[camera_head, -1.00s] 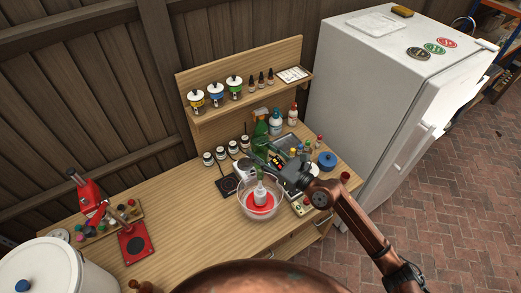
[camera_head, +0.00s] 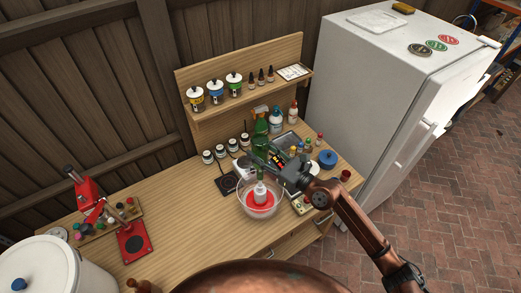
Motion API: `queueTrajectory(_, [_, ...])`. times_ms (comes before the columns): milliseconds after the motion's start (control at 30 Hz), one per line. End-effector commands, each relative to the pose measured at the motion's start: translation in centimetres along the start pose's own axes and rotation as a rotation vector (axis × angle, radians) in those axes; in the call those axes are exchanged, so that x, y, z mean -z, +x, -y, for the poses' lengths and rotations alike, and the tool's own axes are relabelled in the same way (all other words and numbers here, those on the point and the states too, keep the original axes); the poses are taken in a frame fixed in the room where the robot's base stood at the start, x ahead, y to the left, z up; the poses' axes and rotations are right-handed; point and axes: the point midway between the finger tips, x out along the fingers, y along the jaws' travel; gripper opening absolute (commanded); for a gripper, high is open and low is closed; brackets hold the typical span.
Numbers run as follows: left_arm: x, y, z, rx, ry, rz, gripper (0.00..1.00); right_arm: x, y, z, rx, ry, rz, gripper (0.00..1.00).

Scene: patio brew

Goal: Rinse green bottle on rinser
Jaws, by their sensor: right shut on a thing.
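The rinser (camera_head: 247,205) is a clear round bowl with a red base and a white post in its middle. It stands on the wooden bench near the front edge. The green bottle (camera_head: 261,128) appears upside down above the rinser, its body upward and a narrow green neck pointing down at the white post. My right gripper (camera_head: 262,158) comes in from the right and is shut on the bottle, hiding part of it. I cannot tell whether the neck touches the post. My left gripper is not in view.
The wooden bench (camera_head: 185,215) has free room left of the rinser. Small jars, a dark scale (camera_head: 228,184) and bottles stand behind. A blue-lidded pot (camera_head: 327,159) is at right. A red capper (camera_head: 90,195) and a white bucket (camera_head: 40,270) are left. A white fridge (camera_head: 370,80) stands beyond.

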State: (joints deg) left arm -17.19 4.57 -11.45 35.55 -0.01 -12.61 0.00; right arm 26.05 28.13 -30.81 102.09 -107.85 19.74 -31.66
Motion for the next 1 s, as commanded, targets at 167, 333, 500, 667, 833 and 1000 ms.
queueTrajectory(167, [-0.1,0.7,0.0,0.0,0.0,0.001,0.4,0.8,0.0,0.0,0.0,0.001,0.002,0.1])
queueTrajectory(333, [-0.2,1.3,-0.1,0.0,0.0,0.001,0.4,1.4,0.0,0.0,0.0,0.001,0.002,0.1])
queueTrajectory(500, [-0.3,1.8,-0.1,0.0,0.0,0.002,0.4,2.0,0.0,0.0,0.0,0.0,0.002,0.1])
queueTrajectory(667, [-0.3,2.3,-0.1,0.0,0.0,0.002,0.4,2.7,0.0,0.0,0.0,0.0,0.001,0.1])
queueTrajectory(833, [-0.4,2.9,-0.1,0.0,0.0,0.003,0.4,3.3,0.0,0.0,0.0,0.0,0.001,0.1])
queueTrajectory(1000, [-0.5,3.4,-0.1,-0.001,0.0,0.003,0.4,4.0,0.0,0.0,0.0,0.0,0.001,0.1])
